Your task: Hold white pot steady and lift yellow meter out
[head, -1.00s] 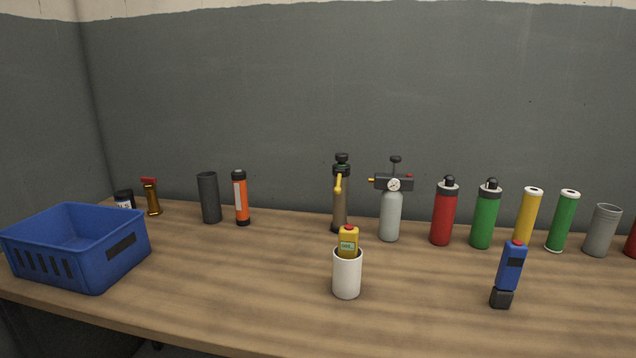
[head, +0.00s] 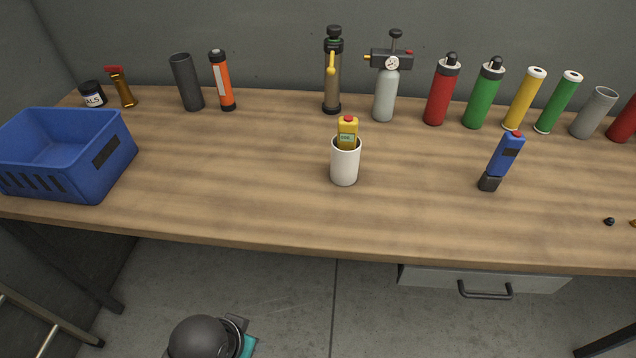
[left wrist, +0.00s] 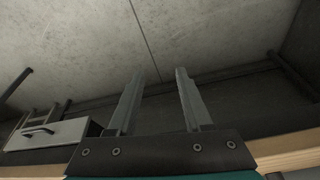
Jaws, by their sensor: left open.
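The white pot (head: 344,168) stands upright on the wooden table, near the middle of the head view. The yellow meter (head: 347,132) stands in it, with its red-topped upper part and small display above the rim; its lower part is hidden inside the pot. Neither gripper shows in the head view. In the left wrist view my left gripper (left wrist: 155,85) is open and empty, with its two fingers apart. Neither pot nor meter shows in that view. My right gripper is not in view.
A blue crate (head: 118,146) stands at the table's left end. A blue device on a black base (head: 502,158) stands right of the pot. Several cylinders and a pump-like tool (head: 332,85) line the back. The table (head: 250,195) is clear around the pot.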

